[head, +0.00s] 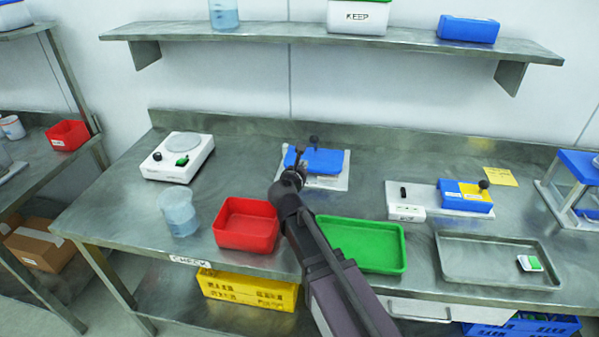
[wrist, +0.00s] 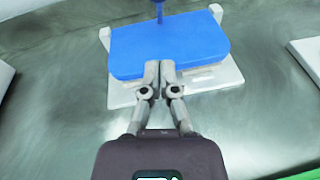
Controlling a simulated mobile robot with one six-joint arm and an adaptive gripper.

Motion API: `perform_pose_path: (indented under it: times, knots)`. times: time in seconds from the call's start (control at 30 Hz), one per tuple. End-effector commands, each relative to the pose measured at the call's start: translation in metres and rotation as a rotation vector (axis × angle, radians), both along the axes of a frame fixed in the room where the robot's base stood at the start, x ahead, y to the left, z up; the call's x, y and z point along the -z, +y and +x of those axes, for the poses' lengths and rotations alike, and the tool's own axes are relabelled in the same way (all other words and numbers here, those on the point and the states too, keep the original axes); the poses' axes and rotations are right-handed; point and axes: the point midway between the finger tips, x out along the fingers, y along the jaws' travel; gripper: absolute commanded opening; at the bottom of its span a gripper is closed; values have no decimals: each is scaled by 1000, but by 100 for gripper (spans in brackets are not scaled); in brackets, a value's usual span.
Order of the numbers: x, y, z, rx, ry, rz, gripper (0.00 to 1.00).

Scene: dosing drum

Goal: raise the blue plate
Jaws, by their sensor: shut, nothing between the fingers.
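The blue plate (head: 318,160) lies on a white base at the back middle of the steel bench. It also shows in the wrist view (wrist: 170,46), where a blue post with a knob stands at its far edge. The white base (wrist: 207,80) shows under its near side. My gripper (wrist: 160,66) is shut and empty, with its fingertips at the plate's near edge in the wrist view. I cannot tell whether they touch it. In the head view my gripper (head: 295,170) is beside the plate's left part, and my arm hides some of the bench in front.
A red tray (head: 247,240) and green tray (head: 385,260) lie in front. A white hotplate device (head: 178,160) and clear beaker (head: 179,212) stand left. A white and blue device (head: 465,200) and metal tray (head: 470,278) lie right. A shelf (head: 330,38) hangs above.

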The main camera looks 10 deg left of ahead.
Motion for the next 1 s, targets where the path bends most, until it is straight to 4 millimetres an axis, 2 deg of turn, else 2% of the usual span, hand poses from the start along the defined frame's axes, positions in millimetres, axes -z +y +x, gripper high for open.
perform_pose_path:
  times: [0.03, 0.23, 0.3, 0.43, 0.67, 1.0]
  knots:
    - [4, 0, 11, 2, 0, 0, 0]
    - [10, -5, 41, 1, 0, 1, 0]
    - [-1, -7, 47, 1, 0, 0, 0]
    - [-8, -10, 59, 1, 0, 1, 0]
    - [-14, -13, 69, 0, 0, 1, 0]
    - [-13, -13, 70, 0, 0, 0, 0]
